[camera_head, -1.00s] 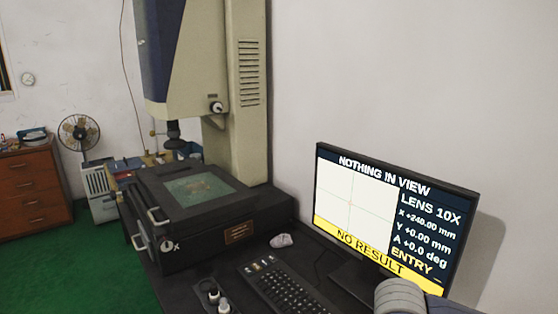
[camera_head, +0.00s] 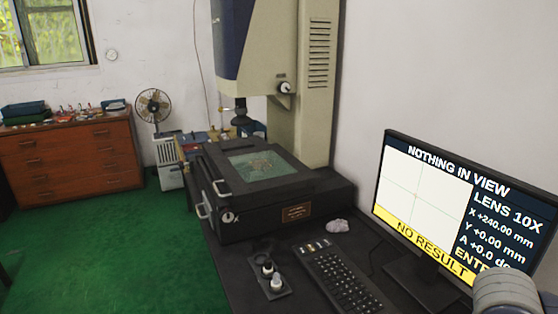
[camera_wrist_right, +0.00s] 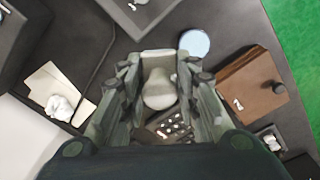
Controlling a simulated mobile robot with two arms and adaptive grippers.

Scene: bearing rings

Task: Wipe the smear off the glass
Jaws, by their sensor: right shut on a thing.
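The glass (camera_head: 290,163) is a greenish pane set in the top of the black stage (camera_head: 250,213) of the measuring machine. Brownish mottling shows on the glass; I cannot tell exactly where the smear ends. My right gripper (camera_wrist_right: 160,85) is shut on a pale rounded thing (camera_wrist_right: 158,98) between its fingers, in the right wrist view. Its lower part is hidden by the gripper, and I cannot tell just what it is. The right gripper is not seen in the head view, and my left gripper is in neither view.
The machine's lens (camera_head: 240,118) hangs above the stage's back. A monitor (camera_head: 440,205) stands at right. A brown box (camera_wrist_right: 245,90) and a pale disc (camera_wrist_right: 195,43) show in the right wrist view.

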